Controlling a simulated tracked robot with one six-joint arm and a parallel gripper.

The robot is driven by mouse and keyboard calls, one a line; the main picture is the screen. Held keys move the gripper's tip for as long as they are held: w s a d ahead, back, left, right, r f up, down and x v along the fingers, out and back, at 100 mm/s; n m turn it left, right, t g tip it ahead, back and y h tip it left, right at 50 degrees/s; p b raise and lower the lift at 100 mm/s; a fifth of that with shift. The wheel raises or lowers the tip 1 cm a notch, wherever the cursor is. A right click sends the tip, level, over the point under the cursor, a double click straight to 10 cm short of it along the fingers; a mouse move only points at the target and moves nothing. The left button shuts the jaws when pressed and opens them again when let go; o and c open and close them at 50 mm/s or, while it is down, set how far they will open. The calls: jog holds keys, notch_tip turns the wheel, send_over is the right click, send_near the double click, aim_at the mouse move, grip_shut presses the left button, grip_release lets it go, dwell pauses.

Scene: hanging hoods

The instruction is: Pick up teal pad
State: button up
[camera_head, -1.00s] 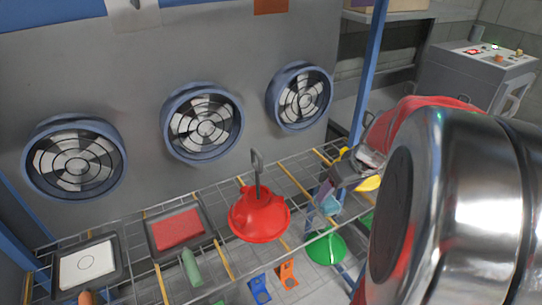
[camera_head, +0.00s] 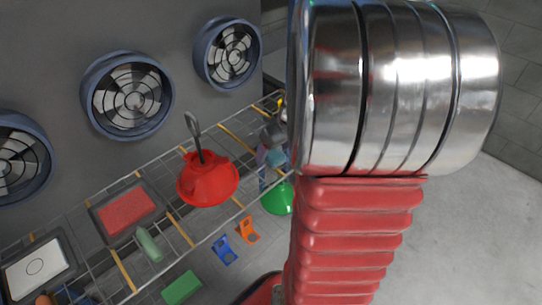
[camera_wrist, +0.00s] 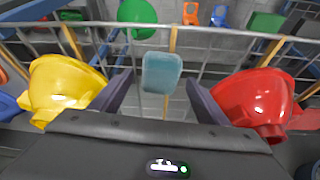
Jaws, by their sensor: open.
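The teal pad (camera_wrist: 161,72) is a pale blue-green block with rounded corners. It shows in the middle of the wrist view, in front of the wire rack. My gripper (camera_wrist: 159,80) is open, with one dark finger on each side of the pad and a gap at both sides. I cannot tell whether the fingertips reach as deep as the pad. In the head view, the pad (camera_head: 277,157) shows small beside my gripper (camera_head: 268,158), which is partly hidden behind my arm.
A yellow hood (camera_wrist: 62,85) and a red hood (camera_wrist: 255,98) flank the gripper closely. The wire rack (camera_head: 200,231) runs below. A green hood (camera_head: 277,199), an orange bracket (camera_head: 247,230) and a blue bracket (camera_head: 223,249) lie beyond it. Round fans (camera_head: 128,95) line the wall.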

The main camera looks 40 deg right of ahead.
aim_at(274, 153)
jog(key=shift+w+f, duration=0.1)
jog(key=shift+f, duration=0.1)
jog(key=shift+c, duration=0.5)
jog(key=c, duration=1)
jog(key=shift+r, duration=0.1)
notch_tip(274, 153, up, 10)
jog(key=shift+f, duration=0.1)
dwell(0.5)
